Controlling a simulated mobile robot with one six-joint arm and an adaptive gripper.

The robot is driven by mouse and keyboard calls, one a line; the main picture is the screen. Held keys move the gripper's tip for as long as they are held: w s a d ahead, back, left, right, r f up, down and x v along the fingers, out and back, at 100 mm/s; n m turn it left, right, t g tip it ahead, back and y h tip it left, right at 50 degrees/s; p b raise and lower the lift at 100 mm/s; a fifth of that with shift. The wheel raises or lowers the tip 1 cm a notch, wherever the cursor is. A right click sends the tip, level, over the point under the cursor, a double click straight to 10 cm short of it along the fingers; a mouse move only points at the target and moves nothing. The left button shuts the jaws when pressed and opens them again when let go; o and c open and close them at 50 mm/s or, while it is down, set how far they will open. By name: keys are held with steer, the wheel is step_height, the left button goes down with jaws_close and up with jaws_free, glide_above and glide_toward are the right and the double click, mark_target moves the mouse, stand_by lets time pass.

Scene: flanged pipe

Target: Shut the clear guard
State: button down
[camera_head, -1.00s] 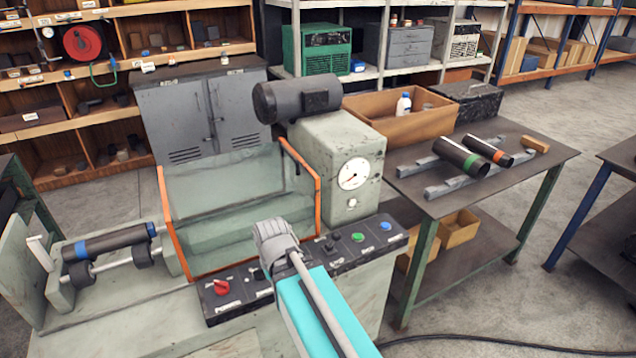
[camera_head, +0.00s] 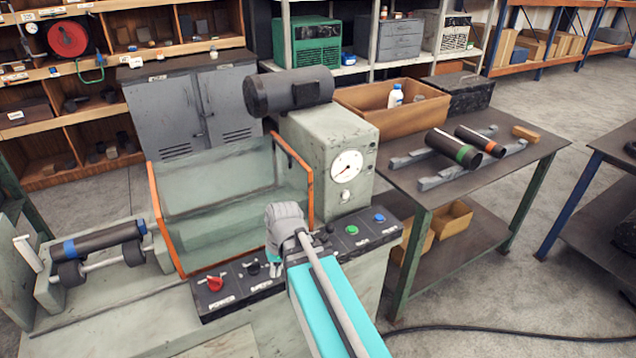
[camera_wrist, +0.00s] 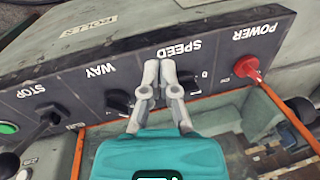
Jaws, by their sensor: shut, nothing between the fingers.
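The clear guard (camera_head: 235,195) is a see-through panel with orange side edges, on the grey machine behind the control panel. In the wrist view its orange edge (camera_wrist: 288,118) runs down the right side. Whether it stands fully open or partly lowered I cannot tell. My gripper (camera_wrist: 163,70) is shut and empty. Its grey fingertips are over the control panel (camera_wrist: 75,82) by the SPEED label, between two black knobs.
The red power knob (camera_head: 214,284) and the green button (camera_head: 352,230) are on the control panel. A motor (camera_head: 290,92) and a gauge housing (camera_head: 345,140) stand right of the guard. A dark pipe (camera_head: 103,241) lies on rollers at the left. A table (camera_head: 540,150) stands at the right.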

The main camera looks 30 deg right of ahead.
steer(key=w+d+y, duration=0.1)
steer(key=w, duration=0.1)
steer(key=w+d+m+t+y+b, duration=0.1)
steer(key=w+d, duration=0.1)
steer(key=w+d+m+y+b, duration=0.1)
steer(key=y, duration=0.1)
steer(key=shift+w+d+t, duration=0.2)
steer(key=shift+w+t, duration=0.2)
steer(key=w+d+r+m+t+y+b, duration=0.1)
steer(key=w+d+r+m+t+y, duration=0.1)
steer(key=d, duration=0.6)
steer(key=w+d+r+m+t+y+b, duration=0.1)
steer(key=d+r+t, duration=0.3)
steer(key=d, duration=0.5)
steer(key=w+d+r+m+t+y+b, duration=0.2)
steer(key=w+d+r+t+y+b, duration=0.1)
steer(key=d, duration=0.6)
steer(key=shift+r+m+t+y, duration=0.3)
steer(key=shift+r+t+y, duration=0.2)
steer(key=shift+r+t, duration=0.15)
steer(key=shift+w, duration=0.15)
steer(key=shift+x, duration=4.95)
